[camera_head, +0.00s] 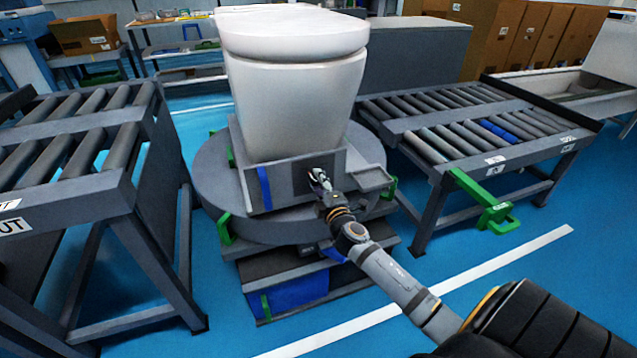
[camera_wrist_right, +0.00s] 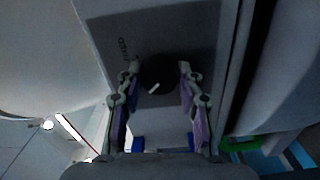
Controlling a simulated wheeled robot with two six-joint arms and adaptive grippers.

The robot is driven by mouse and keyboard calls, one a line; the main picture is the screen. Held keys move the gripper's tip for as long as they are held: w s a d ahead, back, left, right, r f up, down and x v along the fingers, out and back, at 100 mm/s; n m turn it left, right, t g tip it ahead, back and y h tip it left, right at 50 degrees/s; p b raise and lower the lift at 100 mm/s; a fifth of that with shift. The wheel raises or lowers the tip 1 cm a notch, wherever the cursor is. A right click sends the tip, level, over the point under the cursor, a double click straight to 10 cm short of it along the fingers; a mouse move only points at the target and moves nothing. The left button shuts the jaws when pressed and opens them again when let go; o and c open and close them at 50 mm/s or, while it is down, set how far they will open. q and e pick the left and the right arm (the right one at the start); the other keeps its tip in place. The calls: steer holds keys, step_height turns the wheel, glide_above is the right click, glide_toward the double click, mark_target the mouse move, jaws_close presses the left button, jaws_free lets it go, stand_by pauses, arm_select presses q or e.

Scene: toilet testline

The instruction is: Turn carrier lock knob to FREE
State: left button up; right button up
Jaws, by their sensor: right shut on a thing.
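The carrier lock knob (camera_wrist_right: 160,72) is a dark round knob with a short white mark, set on a dark panel (camera_wrist_right: 100,27). In the right wrist view the mark lies slanted near the knob's lower edge. Small lettering (camera_wrist_right: 124,47) stands left of the knob, too dim to read surely. My right gripper (camera_head: 319,176) reaches the carrier's front panel (camera_head: 303,192). In the wrist view its two fingers (camera_wrist_right: 158,78) are shut on the knob, one on each side. In the head view the gripper hides the knob. My left gripper is not in view.
A white toilet (camera_head: 295,100) stands on the carrier above a round grey turntable (camera_head: 215,180). Roller conveyors stand left (camera_head: 70,150) and right (camera_head: 470,130). A green handle (camera_head: 490,208) juts from the right conveyor. A small grey tray (camera_head: 372,178) sits right of my gripper.

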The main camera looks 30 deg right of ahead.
steer(key=shift+f, duration=0.1)
steer(key=o, duration=1.2)
steer(key=shift+c, duration=0.2)
steer(key=v, duration=1.2)
